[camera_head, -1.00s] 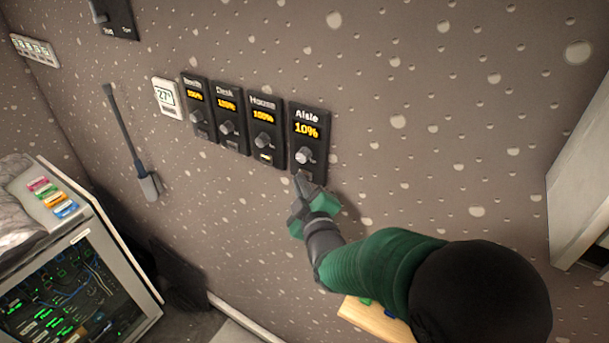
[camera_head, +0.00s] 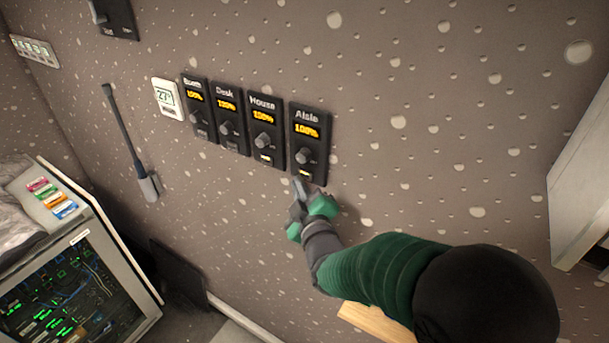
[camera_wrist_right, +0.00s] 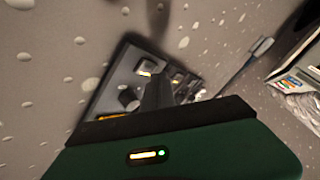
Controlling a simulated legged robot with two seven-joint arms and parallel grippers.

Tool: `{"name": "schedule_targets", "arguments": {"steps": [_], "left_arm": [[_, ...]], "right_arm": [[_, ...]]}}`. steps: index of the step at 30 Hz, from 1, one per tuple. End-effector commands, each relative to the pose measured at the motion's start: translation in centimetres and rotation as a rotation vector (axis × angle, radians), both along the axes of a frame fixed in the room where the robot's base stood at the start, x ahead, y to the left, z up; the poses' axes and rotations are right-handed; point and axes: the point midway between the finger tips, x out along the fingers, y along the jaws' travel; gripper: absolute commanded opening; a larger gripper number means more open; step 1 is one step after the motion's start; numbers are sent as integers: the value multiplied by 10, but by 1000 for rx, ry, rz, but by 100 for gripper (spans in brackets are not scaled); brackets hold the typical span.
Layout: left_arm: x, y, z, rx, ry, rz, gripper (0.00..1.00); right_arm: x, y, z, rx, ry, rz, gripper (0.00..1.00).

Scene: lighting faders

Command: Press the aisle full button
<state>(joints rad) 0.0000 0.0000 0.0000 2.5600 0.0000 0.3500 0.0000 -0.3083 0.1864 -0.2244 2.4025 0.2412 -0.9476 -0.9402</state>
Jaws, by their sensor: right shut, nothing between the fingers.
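The Aisle fader panel (camera_head: 309,143) is the rightmost of the dark wall panels in the head view. Its display reads 100%, and its full button (camera_head: 304,173) is lit below the knob (camera_head: 304,155). My right gripper (camera_head: 300,189) is shut and empty, with its tips just below that panel; whether they touch it cannot be told. In the right wrist view, the shut fingers (camera_wrist_right: 157,92) point at the panel (camera_wrist_right: 122,85), with a lit button (camera_wrist_right: 144,73) near their tips. My left gripper is not in view.
The House panel (camera_head: 265,130), also with a lit button, Desk panel (camera_head: 228,119) and Booth panel (camera_head: 198,108) stand to the left, then a white thermostat (camera_head: 168,98). A light cabinet (camera_head: 580,190) juts from the right. Wall right of Aisle is clear.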

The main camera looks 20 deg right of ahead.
Motion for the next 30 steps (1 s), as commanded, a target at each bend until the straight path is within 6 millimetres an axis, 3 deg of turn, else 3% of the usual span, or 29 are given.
{"name": "schedule_targets", "arguments": {"steps": [10, 24, 30], "left_arm": [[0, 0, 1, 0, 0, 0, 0], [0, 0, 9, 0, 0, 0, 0], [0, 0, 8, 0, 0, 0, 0]], "right_arm": [[-2, 3, 0, -1, 0, 1, 0], [-29, 39, 1, 0, 1, 3, 0], [-32, 41, 0, -1, 0, 0, 0]]}}
